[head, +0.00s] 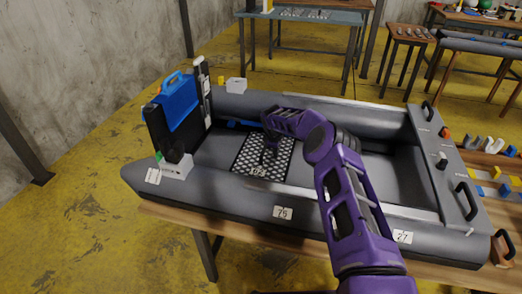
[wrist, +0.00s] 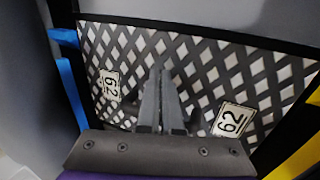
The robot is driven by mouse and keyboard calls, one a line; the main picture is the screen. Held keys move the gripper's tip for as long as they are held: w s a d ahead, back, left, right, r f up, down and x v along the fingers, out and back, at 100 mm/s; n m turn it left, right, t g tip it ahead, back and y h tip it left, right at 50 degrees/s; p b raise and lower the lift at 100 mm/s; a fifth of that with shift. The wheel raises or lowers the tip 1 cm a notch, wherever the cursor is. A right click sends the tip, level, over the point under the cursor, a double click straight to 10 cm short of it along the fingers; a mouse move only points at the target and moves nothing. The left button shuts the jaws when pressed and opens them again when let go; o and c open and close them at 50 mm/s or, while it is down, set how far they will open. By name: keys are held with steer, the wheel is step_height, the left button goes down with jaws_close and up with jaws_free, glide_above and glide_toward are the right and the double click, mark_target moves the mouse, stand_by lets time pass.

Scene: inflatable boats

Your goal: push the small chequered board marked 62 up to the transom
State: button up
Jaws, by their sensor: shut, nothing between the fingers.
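The chequered board (head: 252,160) is a flat, black-edged panel with a black-and-white diamond pattern, lying on the floor of the grey inflatable boat. In the wrist view the board (wrist: 200,65) fills most of the picture, with two plates reading 62. My gripper (head: 269,152) is over the board, its fingers pointing down. In the wrist view the gripper (wrist: 161,75) is shut and empty, in front of the pattern; I cannot tell whether it touches. The dark transom (head: 160,132) stands at the boat's left end, with bare floor between it and the board.
A blue case (head: 180,103) is at the transom. The boat's grey side tubes (head: 228,192) flank the floor. A blue item (head: 240,123) lies by the far tube; a blue strip (wrist: 70,92) borders the board in the wrist view.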

mark_target(264, 149)
steer(key=shift+w+a+f, duration=0.1)
steer(key=shift+w+a, duration=0.1)
steer(key=shift+a, duration=0.55)
steer(key=shift+w+a+f, duration=0.1)
steer(key=shift+w+a, duration=0.05)
steer(key=shift+a, duration=0.6)
steer(key=shift+w+a+f, duration=0.1)
steer(key=shift+w+a, duration=0.1)
steer(key=shift+a, duration=0.55)
steer(key=shift+w+a, duration=0.15)
steer(key=shift+a, duration=0.7)
steer(key=shift+d+r+p, duration=0.1)
steer(key=shift+r+p, duration=0.05)
steer(key=shift+p, duration=0.15)
steer(key=shift+d+r+p, duration=0.1)
steer(key=shift+d+p, duration=0.15)
steer(key=shift+p, duration=0.45)
steer(key=p, duration=0.1)
steer(key=d+p, duration=0.1)
steer(key=p, duration=0.1)
steer(key=shift+s+d, duration=0.3)
steer(key=shift+s, duration=0.05)
step_height(264, 149, up, 9)
steer(key=p, duration=0.6)
steer(key=shift+w, duration=0.15)
